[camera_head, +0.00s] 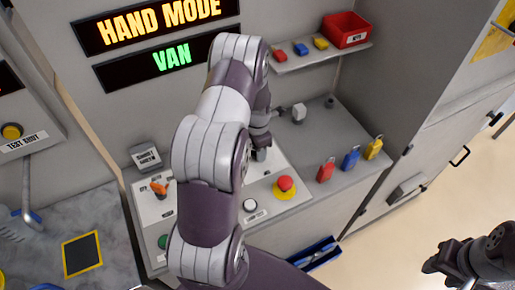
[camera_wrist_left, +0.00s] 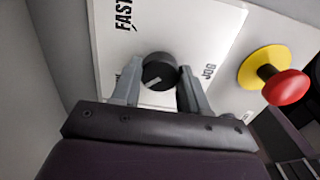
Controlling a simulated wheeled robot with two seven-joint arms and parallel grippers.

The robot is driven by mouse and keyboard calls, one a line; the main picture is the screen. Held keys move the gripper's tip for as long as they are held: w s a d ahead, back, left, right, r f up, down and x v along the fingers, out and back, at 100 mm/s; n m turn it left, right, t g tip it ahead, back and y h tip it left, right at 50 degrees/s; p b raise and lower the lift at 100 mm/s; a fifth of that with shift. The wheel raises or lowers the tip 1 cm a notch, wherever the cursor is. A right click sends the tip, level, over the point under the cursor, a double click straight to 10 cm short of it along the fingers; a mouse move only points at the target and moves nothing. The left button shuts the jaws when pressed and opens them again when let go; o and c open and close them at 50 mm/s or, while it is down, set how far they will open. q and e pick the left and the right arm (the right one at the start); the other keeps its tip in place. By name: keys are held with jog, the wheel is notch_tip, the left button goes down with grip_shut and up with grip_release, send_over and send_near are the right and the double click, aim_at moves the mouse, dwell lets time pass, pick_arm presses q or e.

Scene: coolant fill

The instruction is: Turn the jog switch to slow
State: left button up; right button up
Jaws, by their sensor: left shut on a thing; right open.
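The jog switch is a round black knob (camera_wrist_left: 158,71) with a white pointer line, on a white plate lettered FAST and JOG. In the left wrist view its pointer slants to the lower left, away from FAST; any lettering there is hidden by a finger. My left gripper (camera_wrist_left: 161,82) is shut on the knob, one finger on each side. In the head view my left gripper (camera_head: 261,146) reaches down to the panel, and my arm and fingers hide the knob. My right gripper (camera_head: 438,262) is open and empty at the lower right, away from the panel.
A red emergency button (camera_head: 285,185) on a yellow base stands beside the switch. An orange switch (camera_head: 158,188) and a white button (camera_head: 250,204) are also on the panel. Red, blue and yellow padlocks (camera_head: 350,158) are at the right. The sign (camera_head: 160,22) reads HAND MODE.

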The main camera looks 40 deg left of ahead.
pick_arm(q)
jog(key=shift+w+a+r, duration=0.1)
jog(key=shift+w+r, duration=0.05)
jog(key=shift+w, duration=0.05)
jog(key=o, duration=1.1)
jog(key=shift+s, duration=0.1)
jog(key=shift+c, duration=0.2)
notch_tip(320, 180, up, 12)
jog(key=b, duration=0.2)
jog(key=shift+r+b, duration=0.25)
jog(key=shift+b, duration=0.15)
